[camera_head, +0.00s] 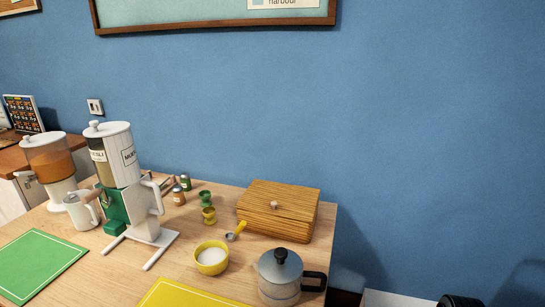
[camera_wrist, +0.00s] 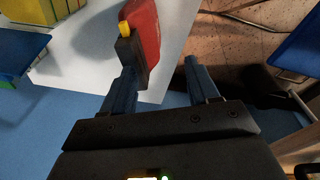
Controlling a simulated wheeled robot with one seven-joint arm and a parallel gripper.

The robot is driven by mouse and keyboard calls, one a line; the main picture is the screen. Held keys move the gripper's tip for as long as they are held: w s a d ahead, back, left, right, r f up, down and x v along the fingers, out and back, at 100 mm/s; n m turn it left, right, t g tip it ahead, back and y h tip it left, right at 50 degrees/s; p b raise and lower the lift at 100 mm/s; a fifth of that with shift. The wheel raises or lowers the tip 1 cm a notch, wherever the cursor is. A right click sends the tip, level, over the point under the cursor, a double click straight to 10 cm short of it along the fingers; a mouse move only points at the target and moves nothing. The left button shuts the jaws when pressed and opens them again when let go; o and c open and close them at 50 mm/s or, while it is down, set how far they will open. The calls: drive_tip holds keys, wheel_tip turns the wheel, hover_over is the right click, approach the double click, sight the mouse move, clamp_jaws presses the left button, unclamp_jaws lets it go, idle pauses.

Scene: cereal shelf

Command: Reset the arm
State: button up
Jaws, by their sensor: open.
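My gripper (camera_wrist: 160,68) shows in the wrist view, with its two dark blue-grey fingers spread well apart. It is open, and nothing sits between the fingers that I can make out. A red object (camera_wrist: 146,30) with a black part and a yellow tip shows just past the left finger. I cannot tell whether they touch. The gripper is not clearly visible in the head view.
A wooden table in the head view carries a cereal dispenser (camera_head: 122,180), a wooden bread box (camera_head: 278,208), a yellow bowl (camera_head: 211,258) and a metal pot (camera_head: 279,278). The wrist view shows a white surface (camera_wrist: 80,62) and yellow items (camera_wrist: 45,10). Blue wall (camera_head: 430,150) fills the right.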

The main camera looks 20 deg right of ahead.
drive_tip(key=s+a+r+t+h, duration=0.1)
drive_tip(key=s+a+t, duration=0.2)
drive_tip(key=s+a, duration=0.4)
drive_tip(key=s+a+r+t, duration=0.1)
drive_tip(key=s+a+t, duration=0.25)
drive_tip(key=a, duration=0.55)
drive_tip(key=s+a+r+t, duration=0.2)
drive_tip(key=s+r, duration=0.2)
drive_tip(key=r, duration=0.4)
drive_tip(key=s+a+r+n+t+y, duration=0.1)
drive_tip(key=s+a+r+t, duration=0.1)
drive_tip(key=s+r, duration=0.3)
drive_tip(key=s+a+r+n+t, duration=0.1)
drive_tip(key=s+a+r+t, duration=0.1)
drive_tip(key=r, duration=0.9)
drive_tip(key=s+t, duration=0.1)
drive_tip(key=s, duration=0.1)
drive_tip(key=shift+s+a+r+y, duration=0.15)
drive_tip(key=shift+s+y, duration=0.15)
drive_tip(key=shift+s, duration=0.05)
drive_tip(key=shift+c, duration=0.3)
